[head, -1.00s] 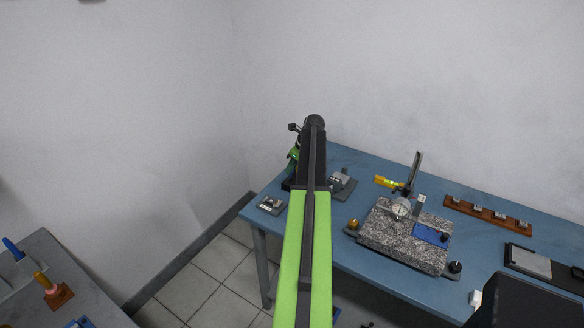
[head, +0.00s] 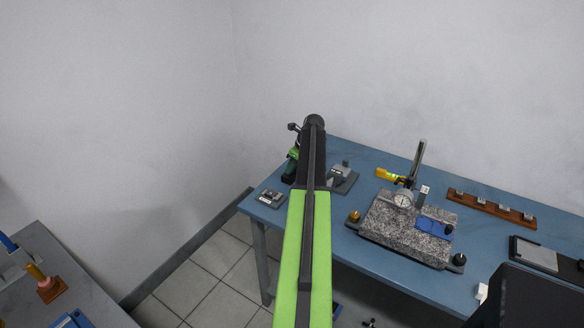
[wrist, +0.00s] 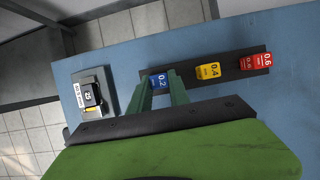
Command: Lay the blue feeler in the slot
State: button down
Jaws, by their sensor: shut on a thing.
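The blue feeler (wrist: 159,81), marked 0.2, shows in the wrist view between the tips of the two green fingers of my gripper (wrist: 160,86). My gripper is shut on it. The feeler is at the left end of a dark holder (wrist: 224,66), and I cannot tell whether it is lifted clear of it. In the head view my arm hides the gripper tips and the feeler. I cannot make out the slot for certain.
A yellow feeler (wrist: 207,72) and a red feeler (wrist: 254,61) stand in the same holder. A granite plate (head: 385,232) with a dial gauge (head: 404,198) stands to the right on the blue table (head: 350,215).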

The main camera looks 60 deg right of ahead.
jog(key=shift+f, duration=0.2)
dwell(0.3)
jog(key=c, duration=1.1)
grip_release()
jog(key=shift+c, duration=0.2)
jog(key=c, duration=0.5)
jog(key=shift+c, duration=0.2)
jog(key=shift+r, duration=0.1)
notch_tip(320, 180, up, 4)
jog(key=p, duration=0.4)
jog(key=shift+r, duration=0.25)
